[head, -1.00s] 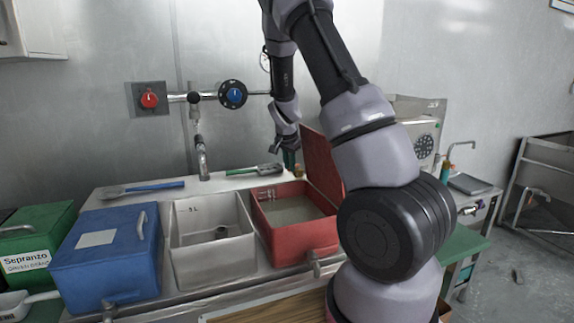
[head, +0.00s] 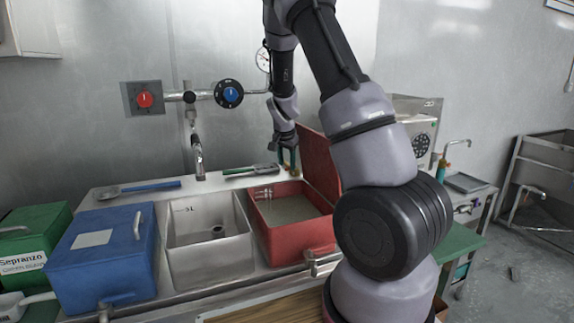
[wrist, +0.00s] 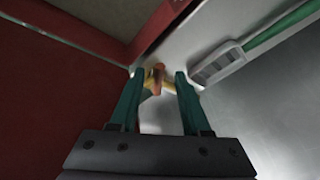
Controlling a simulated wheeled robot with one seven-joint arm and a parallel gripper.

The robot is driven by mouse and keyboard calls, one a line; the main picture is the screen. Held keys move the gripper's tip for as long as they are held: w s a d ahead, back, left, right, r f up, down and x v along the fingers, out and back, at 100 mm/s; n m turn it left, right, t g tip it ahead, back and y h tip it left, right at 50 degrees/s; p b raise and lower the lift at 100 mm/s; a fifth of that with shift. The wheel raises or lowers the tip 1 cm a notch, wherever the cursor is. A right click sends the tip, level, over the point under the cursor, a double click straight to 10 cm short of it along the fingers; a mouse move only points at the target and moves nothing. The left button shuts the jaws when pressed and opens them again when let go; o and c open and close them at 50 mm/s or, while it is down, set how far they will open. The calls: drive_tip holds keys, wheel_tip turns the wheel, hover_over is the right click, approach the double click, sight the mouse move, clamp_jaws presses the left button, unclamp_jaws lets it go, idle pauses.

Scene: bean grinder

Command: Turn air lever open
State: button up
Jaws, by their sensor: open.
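My gripper (head: 287,160) points down behind the red bin, its two green fingers apart. In the wrist view my gripper (wrist: 159,74) is open, and a small orange-and-yellow fitting (wrist: 158,77), which looks like the air lever, shows between the fingertips. I cannot tell whether either finger touches it. In the head view the fitting is hidden or too small to make out behind the fingers.
The red bin (head: 292,246) stands with its red lid (head: 320,165) raised close beside the gripper. A steel sink (head: 208,245), a blue bin (head: 103,260) and wall-mounted valve knobs (head: 229,94) are farther left.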

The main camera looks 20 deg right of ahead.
drive_tip(key=v, duration=0.9)
drive_tip(key=shift+s+r, duration=0.15)
drive_tip(key=shift+r, duration=0.15)
drive_tip(key=shift+w+a, duration=0.1)
drive_tip(key=shift+w, duration=0.2)
clamp_jaws()
drive_tip(key=w+a+g+h, duration=0.1)
drive_tip(key=w+g+h, duration=0.1)
drive_tip(key=w+g, duration=0.3)
drive_tip(key=shift+t, duration=0.4)
drive_tip(key=x, duration=0.6)
drive_tip(key=w+x, duration=0.1)
drive_tip(key=x, duration=0.2)
drive_tip(key=shift+f, duration=0.25)
